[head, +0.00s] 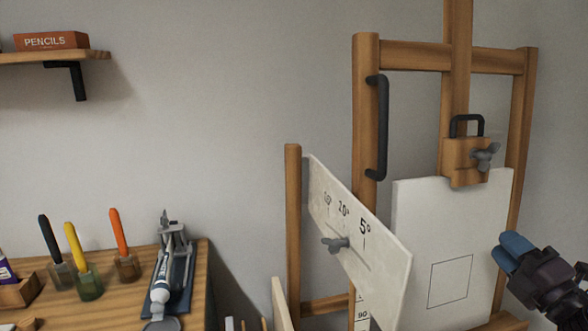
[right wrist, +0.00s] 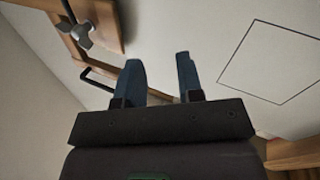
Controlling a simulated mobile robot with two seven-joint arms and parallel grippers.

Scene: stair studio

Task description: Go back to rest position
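My right gripper (head: 508,251) is at the right of the head view, in front of the white canvas (head: 420,220) on the wooden easel (head: 366,110). In the right wrist view its two blue fingers (right wrist: 160,75) stand apart with nothing between them. The canvas with its drawn square outline (right wrist: 280,60) is behind and to the right of the fingers there. Whether the fingers touch the canvas cannot be told, but a gap seems to show. My left gripper is in neither view.
A white angle plate (head: 365,245) with a grey wing knob juts out at the easel's left. A clamp block (head: 466,160) sits on the canvas top. A shelf (head: 50,57) holds a pencil box (head: 50,41).

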